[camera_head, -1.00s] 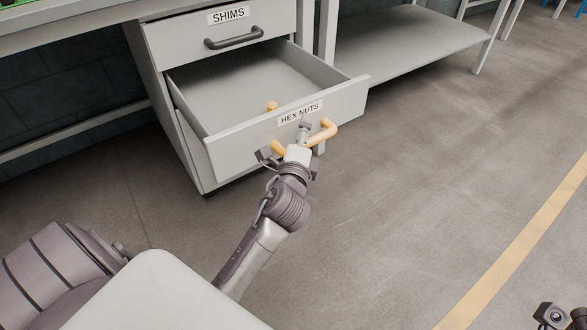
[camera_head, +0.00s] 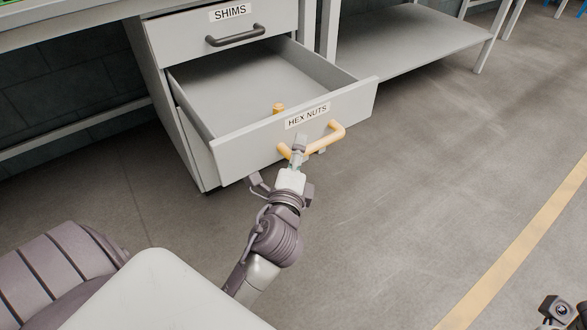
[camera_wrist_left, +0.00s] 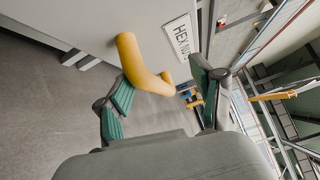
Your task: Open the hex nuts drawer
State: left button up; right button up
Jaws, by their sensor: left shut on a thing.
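The hex nuts drawer (camera_head: 245,150) stands pulled well out of the cabinet, its inside mostly in view. Its front carries a HEX NUTS label (camera_head: 307,116) and a yellow bar handle (camera_head: 328,143). My left gripper (camera_head: 298,152) is at the front of the drawer, shut on the left part of this handle. In the left wrist view the yellow handle (camera_wrist_left: 140,65) passes between the green-padded fingers (camera_wrist_left: 160,100). Part of what seems to be my right gripper (camera_head: 560,312) shows at the bottom right corner; its fingers cannot be made out.
A shut SHIMS drawer (camera_head: 222,38) with a dark handle is above. A small yellow object (camera_head: 278,108) shows inside the open drawer, near its front. A low grey shelf (camera_head: 410,45) stands to the right. The floor (camera_head: 420,190) in front and to the right is clear.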

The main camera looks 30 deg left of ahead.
pick_arm(q)
jog(key=shift+r+b+v, duration=0.2)
jog(key=shift+b+v, duration=0.1)
jog(key=shift+v, duration=0.9)
jog(key=shift+r+b+v, duration=0.2)
jog(key=shift+b+v, duration=0.1)
jog(key=shift+v, duration=0.95)
jog(key=shift+d, duration=0.1)
jog(key=shift+f, duration=0.1)
